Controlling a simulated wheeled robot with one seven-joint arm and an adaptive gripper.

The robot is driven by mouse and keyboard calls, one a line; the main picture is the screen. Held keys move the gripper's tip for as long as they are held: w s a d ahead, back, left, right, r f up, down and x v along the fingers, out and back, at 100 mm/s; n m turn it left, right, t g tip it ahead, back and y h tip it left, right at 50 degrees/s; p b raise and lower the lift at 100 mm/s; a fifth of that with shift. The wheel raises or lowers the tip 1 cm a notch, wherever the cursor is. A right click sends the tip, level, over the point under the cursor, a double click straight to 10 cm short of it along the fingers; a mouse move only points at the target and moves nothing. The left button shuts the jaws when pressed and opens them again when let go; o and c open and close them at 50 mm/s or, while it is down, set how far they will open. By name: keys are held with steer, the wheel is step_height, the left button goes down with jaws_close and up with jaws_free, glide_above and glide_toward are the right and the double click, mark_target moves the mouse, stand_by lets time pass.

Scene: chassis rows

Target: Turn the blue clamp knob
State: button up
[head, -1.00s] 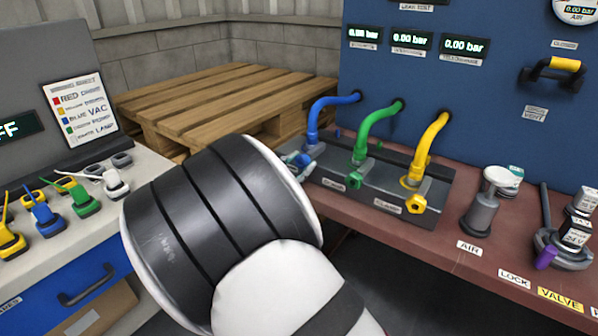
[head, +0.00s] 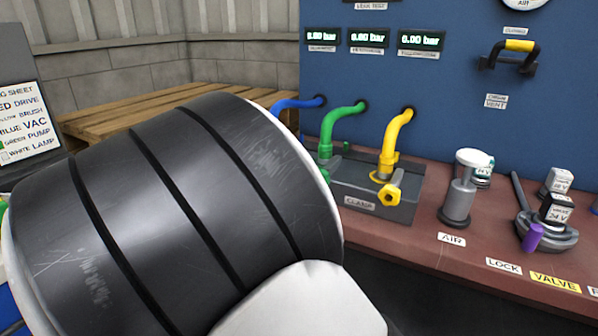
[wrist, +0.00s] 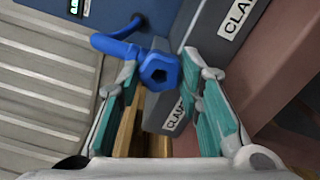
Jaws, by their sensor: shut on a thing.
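The blue clamp knob (wrist: 159,72) shows in the wrist view as a short blue end with a dark pentagonal recess, below a blue hose elbow. My gripper (wrist: 161,64) has its teal-padded fingers on both sides of it, shut on the knob. In the head view the knob and my gripper are hidden behind my arm. The blue hose (head: 297,102) shows above my arm, running into the blue panel. The grey clamp block (head: 350,188), labelled CLAMP, also shows in the wrist view (wrist: 205,30).
A green hose (head: 340,120) and a yellow hose with a yellow knob (head: 390,196) stand right of my arm. A grey air valve (head: 460,195) and a lock valve (head: 545,230) stand farther right on the red-brown bench (head: 415,235). A wooden pallet (head: 110,115) lies behind.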

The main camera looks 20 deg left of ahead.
steer(key=shift+m, duration=0.3)
steer(key=o, duration=1.2)
steer(key=shift+c, duration=0.2)
steer(key=s, duration=1.2)
steer(key=shift+a, duration=0.4)
